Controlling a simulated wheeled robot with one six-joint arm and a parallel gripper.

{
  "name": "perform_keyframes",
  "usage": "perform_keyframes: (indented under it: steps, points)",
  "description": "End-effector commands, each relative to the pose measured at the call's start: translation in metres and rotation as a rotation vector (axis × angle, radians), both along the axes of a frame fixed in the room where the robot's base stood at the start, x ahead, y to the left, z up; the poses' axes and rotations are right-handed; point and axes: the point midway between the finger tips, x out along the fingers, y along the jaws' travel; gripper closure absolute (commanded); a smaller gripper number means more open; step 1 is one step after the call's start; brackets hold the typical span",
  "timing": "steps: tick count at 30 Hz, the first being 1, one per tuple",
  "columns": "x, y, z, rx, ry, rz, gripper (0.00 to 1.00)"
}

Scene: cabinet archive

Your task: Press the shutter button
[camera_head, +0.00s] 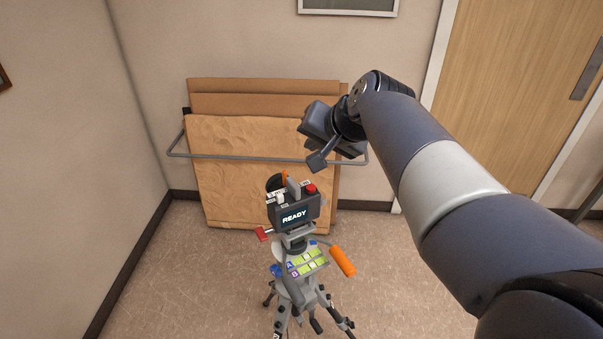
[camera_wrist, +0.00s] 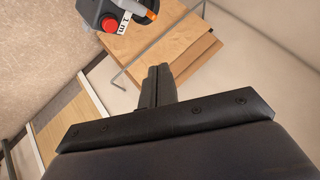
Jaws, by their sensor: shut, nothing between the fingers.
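The camera (camera_head: 293,209) is a dark box on a tripod (camera_head: 299,295), with a screen that reads READY. The red shutter button (camera_head: 312,189) is on its top, at the right corner. In the wrist view the red button (camera_wrist: 109,24) shows at the top, on the camera's dark body (camera_wrist: 90,10). My gripper (camera_head: 316,161) is shut and empty. It is above the camera and apart from the button. In the wrist view its closed fingers (camera_wrist: 158,74) point up the picture, below and right of the button.
Large brown boards (camera_head: 230,170) lean on the wall behind the camera, held by a grey metal rail (camera_head: 235,157). An orange handle (camera_head: 342,261) and a red lever (camera_head: 262,234) stick out from the tripod head. A wooden door (camera_head: 510,90) is at the right. Floor at left is clear.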

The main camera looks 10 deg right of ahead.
Motion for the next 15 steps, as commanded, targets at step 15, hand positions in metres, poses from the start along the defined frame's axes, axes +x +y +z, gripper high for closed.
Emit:
perform_keyframes:
  steps: [15]
  points:
    - [0.0, 0.0, -0.072, 0.0, 0.0, 0.0, 1.0]
